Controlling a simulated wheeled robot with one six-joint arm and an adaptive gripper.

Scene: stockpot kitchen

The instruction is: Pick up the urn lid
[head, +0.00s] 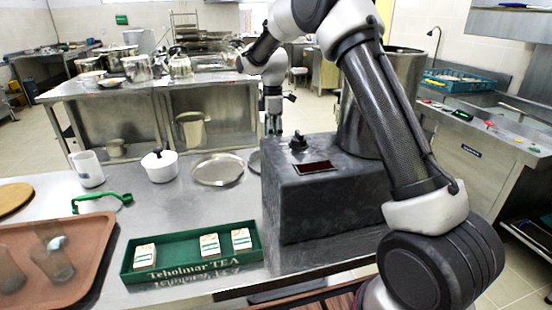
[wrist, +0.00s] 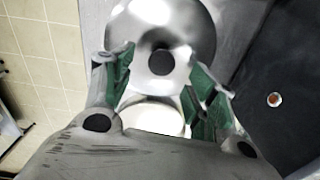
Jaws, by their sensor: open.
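In the wrist view, a round, shiny metal lid with a dark round knob (wrist: 160,62) lies beyond my fingertips, the knob lined up roughly between them. This looks like the urn lid (wrist: 190,28). My gripper (wrist: 160,70) is open, its green-padded fingers apart with nothing between them that I can see held. In the head view, my gripper (head: 273,132) points down behind the dark box. A sliver of a metal disc (head: 254,162) shows at the box's left edge and may be the lid; the box hides the rest.
The dark box (head: 330,200) stands close by on the steel counter. A round metal tray (head: 218,180), a white lidded pot (head: 160,172) and a green tea tray (head: 185,275) lie left. A tall steel vessel (head: 353,125) stands behind my arm. A pale round thing (wrist: 155,117) shows below the knob.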

